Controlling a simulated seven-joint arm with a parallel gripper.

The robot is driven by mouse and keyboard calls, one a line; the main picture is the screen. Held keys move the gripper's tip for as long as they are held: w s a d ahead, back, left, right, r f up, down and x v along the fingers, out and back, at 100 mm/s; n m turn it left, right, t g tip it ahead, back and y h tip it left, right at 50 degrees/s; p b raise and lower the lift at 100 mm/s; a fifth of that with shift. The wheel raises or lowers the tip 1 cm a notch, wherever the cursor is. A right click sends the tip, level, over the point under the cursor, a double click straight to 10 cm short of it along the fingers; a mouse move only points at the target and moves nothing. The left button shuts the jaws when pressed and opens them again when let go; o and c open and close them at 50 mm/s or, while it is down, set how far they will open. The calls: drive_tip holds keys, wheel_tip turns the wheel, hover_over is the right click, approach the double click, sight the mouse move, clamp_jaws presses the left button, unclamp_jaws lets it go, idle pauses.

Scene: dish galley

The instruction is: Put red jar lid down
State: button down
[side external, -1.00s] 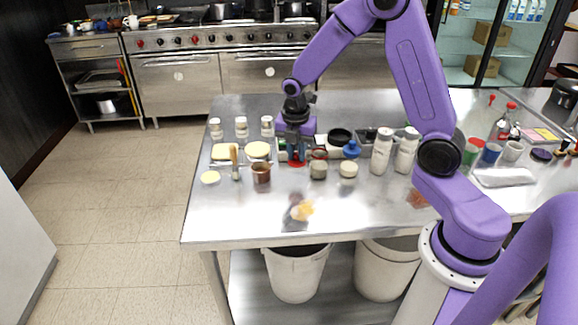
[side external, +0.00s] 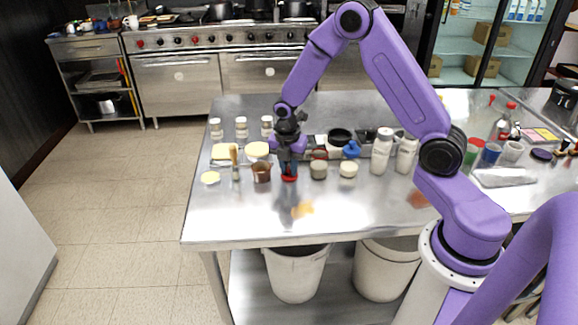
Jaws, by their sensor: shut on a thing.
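The red jar lid (side external: 289,178) is at the lower end of my gripper (side external: 288,171), low over the steel table, just right of a brown cup (side external: 262,172). My gripper points down and is shut on the lid. The fingers are small in this view and partly hide the lid. I cannot tell whether the lid touches the table.
Small jars (side external: 318,169) stand close on the right, with white shakers (side external: 382,151) farther right. A brush (side external: 234,162) and yellow sponges (side external: 257,150) are on the left. The steel table (side external: 240,215) is mostly clear at the front, apart from a yellowish patch (side external: 303,209).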

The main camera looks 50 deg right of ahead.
sight(287, 178)
drive_tip(key=shift+f, duration=0.1)
drive_tip(key=c, duration=1)
unclamp_jaws()
wheel_tip(287, 178, up, 12)
drive_tip(key=a, duration=0.2)
drive_tip(key=s+a+r+m, duration=0.2)
drive_tip(key=s+a, duration=0.3)
drive_tip(key=s, duration=0.3)
drive_tip(key=s+a+r+m, duration=0.2)
drive_tip(key=s+a+m, duration=0.1)
drive_tip(key=s+a, duration=0.3)
drive_tip(key=s+m, duration=0.1)
drive_tip(key=s, duration=0.4)
drive_tip(key=s+d+m+y, duration=0.1)
drive_tip(key=s+m, duration=0.1)
drive_tip(key=s, duration=0.4)
drive_tip(key=s+d+m, duration=0.1)
drive_tip(key=s, duration=0.5)
drive_tip(key=shift+s+r+m+y, duration=0.1)
drive_tip(key=shift+s+m+y, duration=0.05)
drive_tip(key=shift+m+y, duration=0.2)
